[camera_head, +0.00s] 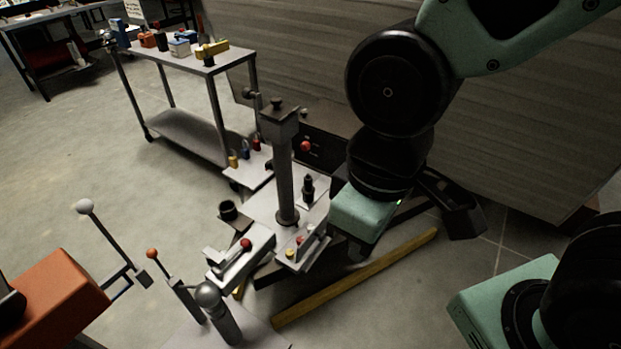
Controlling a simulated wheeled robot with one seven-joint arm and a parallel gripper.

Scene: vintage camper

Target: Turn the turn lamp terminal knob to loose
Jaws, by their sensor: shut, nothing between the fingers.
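Several small knobs show around the metal post (284,170), and no label is readable, so I cannot tell which one is the turn lamp terminal knob. A black stepped knob (308,187) stands upright on the pale plate (262,207). A red ball knob (305,146) is at the dark panel behind it. A small yellow knob (290,253) is at the plate's front edge.
A red-topped lever block (240,258) sits in front of the post. A yellow bar (355,277) lies below my gripper. Levers with white (84,206) and orange (152,253) balls stand at left. A metal cart (185,130) is behind; the floor left is open.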

